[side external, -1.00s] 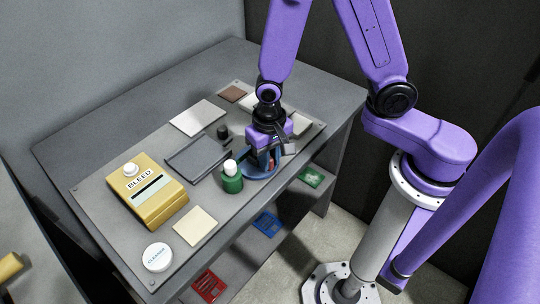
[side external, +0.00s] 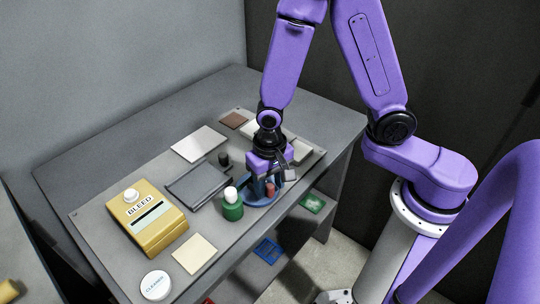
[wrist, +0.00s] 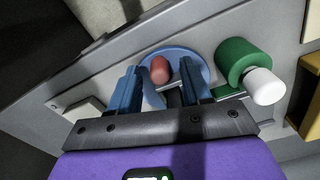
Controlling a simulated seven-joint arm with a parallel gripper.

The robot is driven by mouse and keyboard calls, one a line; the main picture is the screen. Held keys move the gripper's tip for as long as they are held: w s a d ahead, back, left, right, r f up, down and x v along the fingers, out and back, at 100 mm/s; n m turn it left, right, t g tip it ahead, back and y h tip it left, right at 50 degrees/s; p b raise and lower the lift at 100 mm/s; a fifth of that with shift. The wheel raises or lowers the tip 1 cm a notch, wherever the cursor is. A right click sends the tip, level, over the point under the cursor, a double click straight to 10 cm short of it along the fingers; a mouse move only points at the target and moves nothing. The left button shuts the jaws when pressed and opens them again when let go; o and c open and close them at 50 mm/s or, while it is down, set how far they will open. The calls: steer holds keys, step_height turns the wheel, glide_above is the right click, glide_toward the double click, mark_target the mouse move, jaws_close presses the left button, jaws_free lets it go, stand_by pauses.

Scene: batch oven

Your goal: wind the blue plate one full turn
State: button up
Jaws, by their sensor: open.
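The blue plate (side external: 260,205) is a round disc near the front edge of the grey bench. A short red peg (side external: 271,190) stands on it, off its middle. My gripper (side external: 262,187) points down over the plate. In the wrist view, the blue plate (wrist: 183,51) lies beyond and between my gripper's (wrist: 160,72) two blue fingers, which are apart. The red peg (wrist: 160,69) shows in the gap between them, and I see no finger pressed on it. The fingers hide part of the plate.
A green bottle with a white cap (side external: 232,207) stands close beside the plate on the left. A dark tray (side external: 198,184), a black knob (side external: 223,158) and a yellow BLEED box (side external: 148,224) sit farther left. The bench's front edge drops to a lower shelf with coloured cards.

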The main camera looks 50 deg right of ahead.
step_height(320, 180, up, 17)
stand_by(0.7)
steer(key=s+d+f+n, duration=0.1)
steer(key=s+d+n, duration=0.3)
steer(key=s+n, duration=0.3)
steer(key=s+d+f+n, duration=0.1)
steer(key=s+d+n, duration=0.3)
steer(key=s+n, duration=0.4)
steer(key=shift+s+d+n, duration=0.15)
steer(key=shift+s+n, duration=0.05)
steer(key=shift+n, duration=0.2)
steer(key=shift+w, duration=0.15)
stand_by(1.6)
steer(key=w+a+r+n, duration=0.2)
steer(key=w+a+n, duration=0.2)
steer(key=w+n, duration=0.35)
steer(key=w+a+r+n, duration=0.1)
steer(key=w+a+n, duration=0.3)
steer(key=w+n, duration=0.35)
steer(key=shift+m, duration=0.4)
step_height(320, 180, down, 17)
steer(key=shift+a+f, duration=0.15)
